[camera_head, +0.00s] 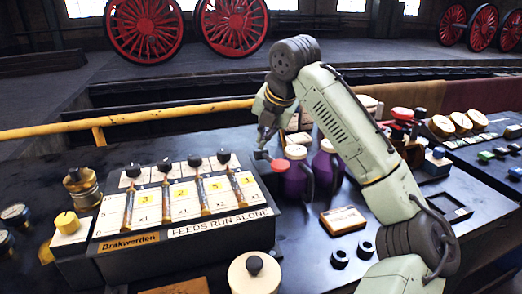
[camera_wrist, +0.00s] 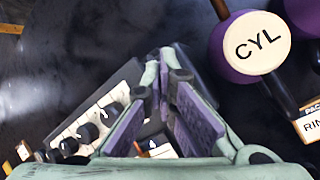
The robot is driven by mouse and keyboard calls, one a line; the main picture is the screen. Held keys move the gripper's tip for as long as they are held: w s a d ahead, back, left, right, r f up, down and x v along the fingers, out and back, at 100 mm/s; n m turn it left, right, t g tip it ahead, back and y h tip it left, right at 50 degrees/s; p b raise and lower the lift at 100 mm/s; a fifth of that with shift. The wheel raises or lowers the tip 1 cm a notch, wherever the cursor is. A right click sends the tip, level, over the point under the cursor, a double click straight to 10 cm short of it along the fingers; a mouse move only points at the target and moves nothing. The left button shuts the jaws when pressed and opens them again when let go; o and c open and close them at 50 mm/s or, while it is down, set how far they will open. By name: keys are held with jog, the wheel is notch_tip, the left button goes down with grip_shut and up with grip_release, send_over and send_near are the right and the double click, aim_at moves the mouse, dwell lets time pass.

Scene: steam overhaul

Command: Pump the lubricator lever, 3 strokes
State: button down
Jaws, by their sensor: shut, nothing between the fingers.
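The lubricator box (camera_head: 185,238) stands at the left in the head view, with a row of black-knobbed feed stems and a "FEEDS RUN ALONE" label. A small red-ended piece (camera_head: 279,165) sits at its right, just below my gripper (camera_head: 265,142); it may be the lever's end, but I cannot tell for sure. In the wrist view my gripper (camera_wrist: 166,70) has its fingertips together and nothing held. Black knobs (camera_wrist: 88,131) show left of the fingers there. No lever is clear in the wrist view, where the fingers hide part of the scene.
A purple can (camera_head: 296,180) stands right of the red-ended piece, with another (camera_head: 327,165) beside it. A "CYL" lid (camera_wrist: 257,45) shows in the wrist view. A yellow rail (camera_head: 150,114) runs behind. A labelled block (camera_head: 342,220) and black rings (camera_head: 340,258) lie front right.

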jog(key=shift+s+f+b, duration=0.25)
jog(key=shift+f, duration=0.4)
jog(key=shift+s+f+b, duration=0.2)
jog(key=shift+f+b, duration=0.05)
jog(key=shift+f, duration=0.4)
dwell(0.5)
jog(key=shift+r, duration=0.1)
jog(key=shift+w+a+r+p, duration=0.1)
jog(key=shift+w+r+p, duration=0.2)
jog(key=shift+r+p, duration=0.45)
jog(key=shift+w+r+p, duration=0.3)
jog(key=shift+r+p, duration=0.3)
jog(key=shift+p, duration=0.2)
jog(key=shift+r, duration=0.15)
jog(key=shift+w+a+r+p, duration=0.1)
jog(key=shift+w+r+p, duration=0.15)
jog(key=shift+r+p, duration=0.55)
jog(key=shift+w+a+r+p, duration=0.1)
jog(key=shift+w+r+p, duration=0.1)
jog(key=shift+r+p, duration=0.55)
jog(key=shift+w+r+p, duration=0.25)
jog(key=shift+r+p, duration=0.55)
